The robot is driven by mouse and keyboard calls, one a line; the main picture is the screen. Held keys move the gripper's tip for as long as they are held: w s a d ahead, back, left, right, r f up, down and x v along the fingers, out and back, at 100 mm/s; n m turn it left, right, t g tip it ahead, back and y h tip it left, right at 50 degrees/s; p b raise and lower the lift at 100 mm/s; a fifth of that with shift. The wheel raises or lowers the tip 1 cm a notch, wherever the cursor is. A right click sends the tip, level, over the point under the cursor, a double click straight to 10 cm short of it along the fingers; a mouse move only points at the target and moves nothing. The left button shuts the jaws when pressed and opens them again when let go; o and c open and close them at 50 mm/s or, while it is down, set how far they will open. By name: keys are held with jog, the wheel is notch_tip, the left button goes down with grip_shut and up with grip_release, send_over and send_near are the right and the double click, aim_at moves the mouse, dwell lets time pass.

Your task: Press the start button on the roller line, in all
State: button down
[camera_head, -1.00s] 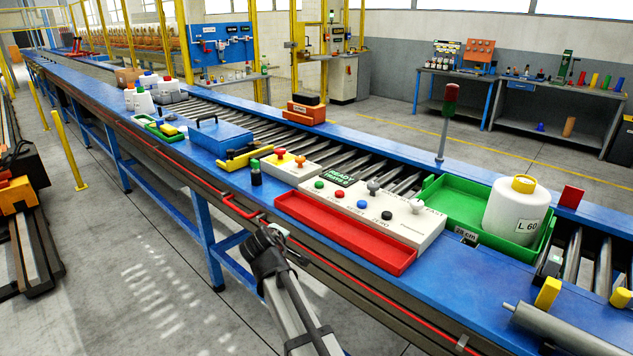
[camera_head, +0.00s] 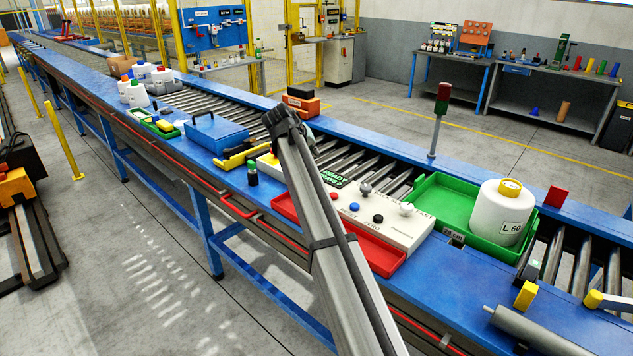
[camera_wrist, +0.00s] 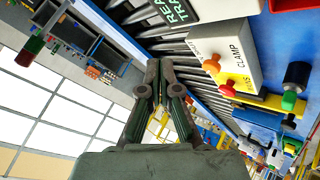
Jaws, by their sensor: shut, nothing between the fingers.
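The white control panel (camera_head: 395,228) stands on the roller line in the head view. Its red button (camera_head: 334,195), blue button (camera_head: 354,207) and black button (camera_head: 378,219) show, with two grey knobs. The green button is hidden behind my arm, and the small labels are mostly unreadable. My gripper (camera_head: 279,112) appears above the line, up and left of this panel. In the wrist view my gripper (camera_wrist: 163,66) is shut and empty, its fingertips together and touching no button. The clamp box (camera_wrist: 232,60) with coloured knobs is right of the fingers.
A red tray (camera_head: 385,262) lies in front of the panel. A green tray (camera_head: 452,205) holds a white container (camera_head: 500,215) to the right. A signal post (camera_head: 437,120) stands behind. The READY TRAYS sign (camera_head: 334,179) is beside the panel. A blue box (camera_head: 218,135) is left.

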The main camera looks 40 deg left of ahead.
jog(key=shift+f, duration=0.15)
jog(key=shift+f+b, duration=1.55)
jog(key=shift+f, duration=2.75)
jog(key=shift+s+f, duration=0.1)
jog(key=shift+f, duration=0.35)
